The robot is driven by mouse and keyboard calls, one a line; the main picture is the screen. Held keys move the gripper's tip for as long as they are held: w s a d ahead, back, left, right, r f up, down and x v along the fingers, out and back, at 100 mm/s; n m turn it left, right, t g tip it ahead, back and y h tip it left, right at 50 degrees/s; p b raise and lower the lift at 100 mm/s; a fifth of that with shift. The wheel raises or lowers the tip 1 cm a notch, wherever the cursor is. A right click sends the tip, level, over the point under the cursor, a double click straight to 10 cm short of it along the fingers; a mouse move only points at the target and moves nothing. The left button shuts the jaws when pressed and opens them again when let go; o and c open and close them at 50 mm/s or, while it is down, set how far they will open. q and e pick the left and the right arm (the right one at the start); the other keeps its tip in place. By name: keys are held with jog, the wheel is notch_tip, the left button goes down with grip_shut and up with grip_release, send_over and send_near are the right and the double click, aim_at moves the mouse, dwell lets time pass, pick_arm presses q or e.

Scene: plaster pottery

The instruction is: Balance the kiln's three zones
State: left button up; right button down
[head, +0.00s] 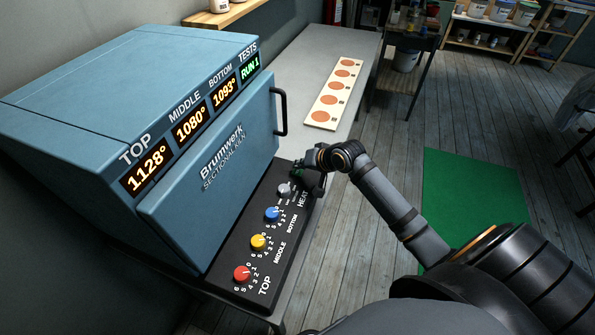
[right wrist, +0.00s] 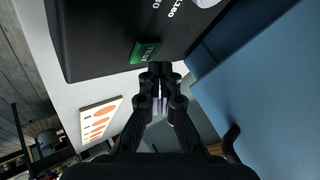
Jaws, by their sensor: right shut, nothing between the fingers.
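The blue kiln (head: 215,175) has displays reading TOP 1128° (head: 147,175), MIDDLE 1080° (head: 190,123), BOTTOM 1093° (head: 225,91) and TESTS RUN 1 (head: 250,67). On its black panel (head: 262,287) sit a red TOP knob (head: 242,274), a yellow MIDDLE knob (head: 258,242), a blue BOTTOM knob (head: 272,214) and a grey HEAT knob (head: 284,190). Pointer settings are too small to read surely. My right gripper (head: 299,170) is shut and empty at the panel's far end. In the right wrist view its tips (right wrist: 160,68) are close to the green button (right wrist: 145,50); contact cannot be told. My left gripper is out of view.
A pale board (head: 334,93) with orange discs lies on the grey bench (head: 310,58) beyond the panel. The kiln's black handle (head: 282,111) stands out near my right gripper. A green mat (head: 475,188) lies on the wooden floor. Shelves with tubs stand at the back right.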

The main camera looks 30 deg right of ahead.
aim_at(300, 173)
jog(key=shift+f, duration=0.3)
jog(key=shift+f, duration=0.4)
dwell(0.6)
jog(key=shift+r+p, duration=0.8)
jog(key=shift+p, duration=0.4)
notch_tip(300, 173, up, 5)
jog(key=p, duration=0.6)
jog(key=shift+r, duration=0.1)
